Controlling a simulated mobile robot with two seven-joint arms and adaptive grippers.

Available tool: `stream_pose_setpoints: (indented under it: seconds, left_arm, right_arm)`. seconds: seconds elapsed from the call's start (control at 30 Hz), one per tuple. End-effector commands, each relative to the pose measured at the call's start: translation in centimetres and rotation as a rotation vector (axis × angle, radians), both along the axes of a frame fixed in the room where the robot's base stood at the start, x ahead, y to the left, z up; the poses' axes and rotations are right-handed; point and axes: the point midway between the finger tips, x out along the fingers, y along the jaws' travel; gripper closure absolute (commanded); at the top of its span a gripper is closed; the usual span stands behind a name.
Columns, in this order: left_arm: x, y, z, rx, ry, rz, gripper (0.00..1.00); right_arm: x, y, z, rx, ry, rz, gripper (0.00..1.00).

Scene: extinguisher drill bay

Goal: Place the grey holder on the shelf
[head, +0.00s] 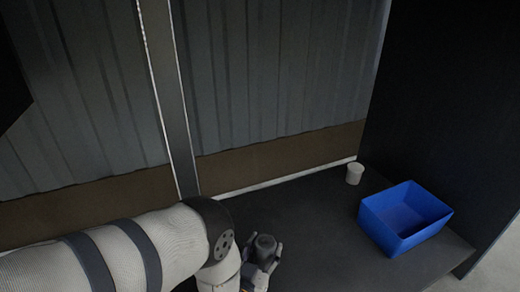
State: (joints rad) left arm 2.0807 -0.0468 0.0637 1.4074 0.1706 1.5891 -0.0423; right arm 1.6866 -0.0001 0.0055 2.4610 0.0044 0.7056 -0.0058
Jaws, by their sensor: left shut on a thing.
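My left gripper (262,266) comes in from the lower left and is shut on a dark grey, round, cup-like piece, which I take as the grey holder (265,242). The holder's top shows between the fingers and looks upright; its lower part is hidden by the gripper. The holder is over the near part of the dark shelf surface (310,215). I cannot tell whether its base touches the surface. My right gripper is not in view.
A small pale cup (355,173) stands at the back of the surface, near the wall. A blue open bin (388,237) stands to the right, beside a dark upright panel (455,110). The surface between gripper, cup and bin is clear. A corrugated wall (280,70) is behind.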

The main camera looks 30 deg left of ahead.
Motion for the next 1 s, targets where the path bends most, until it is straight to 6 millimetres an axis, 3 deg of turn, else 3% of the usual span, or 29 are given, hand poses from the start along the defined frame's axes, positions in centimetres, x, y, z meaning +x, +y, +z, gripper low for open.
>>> stream_pose_setpoints:
  seconds: [0.03,0.1,0.37,0.47,0.8,1.0]
  left_arm:
    - [0.0,0.0,-0.1,0.0,0.0,0.0,0.47]
    - [0.0,0.0,-0.1,0.0,0.0,0.0,0.34]
    - [0.0,0.0,-0.1,0.0,0.0,0.0,0.34]
    - [0.0,0.0,0.8,0.0,-0.002,0.0,0.34]
    - [-8.7,-1.2,2.2,0.0,0.002,-0.001,0.34]
    - [-11.5,-1.6,2.4,-0.001,0.0,-0.001,0.34]
  right_arm:
    - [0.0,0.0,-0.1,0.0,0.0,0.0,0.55]
    - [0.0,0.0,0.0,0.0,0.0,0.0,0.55]
    - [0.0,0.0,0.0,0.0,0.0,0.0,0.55]
    - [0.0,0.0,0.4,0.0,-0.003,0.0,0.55]
    - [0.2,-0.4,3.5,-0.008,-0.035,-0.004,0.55]
    - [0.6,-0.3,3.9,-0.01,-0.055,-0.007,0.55]
